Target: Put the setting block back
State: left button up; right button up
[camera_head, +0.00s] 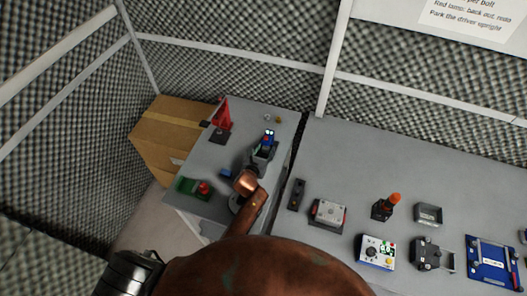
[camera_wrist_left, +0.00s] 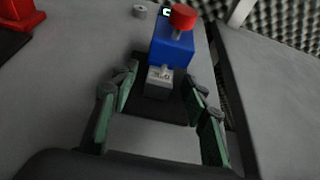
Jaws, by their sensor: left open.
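A small pale grey block with a dark printed mark (camera_wrist_left: 159,78) stands on a dark base plate (camera_wrist_left: 150,108) in the left wrist view; it may be the setting block. Directly behind it is a blue body (camera_wrist_left: 172,45) with a red knob (camera_wrist_left: 183,16). This blue-and-red device (camera_head: 268,139) also shows on the left bench in the head view. My left gripper (camera_wrist_left: 160,84) is open, its green-sided fingers on either side of the pale block with gaps visible. In the head view my left gripper (camera_head: 259,161) is small, dark and partly hidden. My right gripper is not in view.
The left bench (camera_head: 216,211) also holds a red stand (camera_head: 222,117), a green box with a red button (camera_head: 195,187) and a small blue item (camera_head: 227,173). The right bench (camera_head: 350,150) carries several devices; its rear is clear. A cardboard box (camera_head: 165,135) stands left.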

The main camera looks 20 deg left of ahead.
aim_at(265, 152)
pick_arm(q)
grip_shut()
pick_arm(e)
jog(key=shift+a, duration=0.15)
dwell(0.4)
pick_arm(q)
jog(key=shift+s+a+p, duration=0.25)
jog(key=shift+s+p, duration=0.05)
jog(key=shift+s, duration=0.55)
jog(key=shift+s+d+p, duration=0.2)
jog(key=shift+s+p, duration=0.15)
jog(key=shift+s, duration=0.55)
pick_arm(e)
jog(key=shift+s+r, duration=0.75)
